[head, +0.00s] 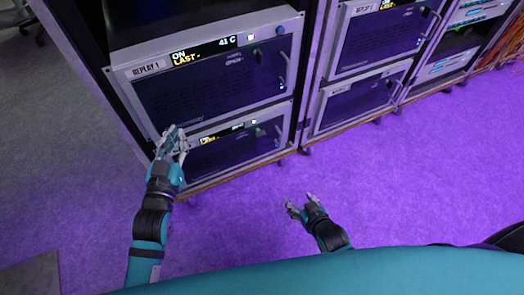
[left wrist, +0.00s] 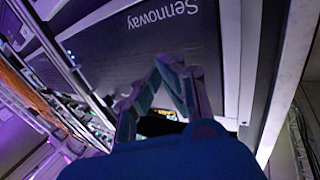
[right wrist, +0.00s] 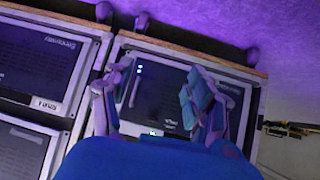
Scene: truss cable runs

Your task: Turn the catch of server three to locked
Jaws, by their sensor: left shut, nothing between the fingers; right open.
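Several rack servers with dark front panels show in the head view. The upper left server (head: 215,85) is labelled "REPLAY 1". The lower left server (head: 235,146) has its label hidden behind my left gripper (head: 174,140). I cannot tell which is server three, and I cannot make out a catch. My left gripper is shut and empty at the lower server's upper left corner; whether it touches is unclear. In the left wrist view its fingers (left wrist: 164,80) come together before a dark panel marked "Sennoway" (left wrist: 157,22). My right gripper (head: 300,205) is open and empty, low before the racks.
Two more servers (head: 365,98) stand in the rack to the right, with open shelves and cables (head: 500,42) beyond. The racks stand on a wooden-edged base (head: 232,174) with castors. The purple-lit floor (head: 420,180) in front is clear.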

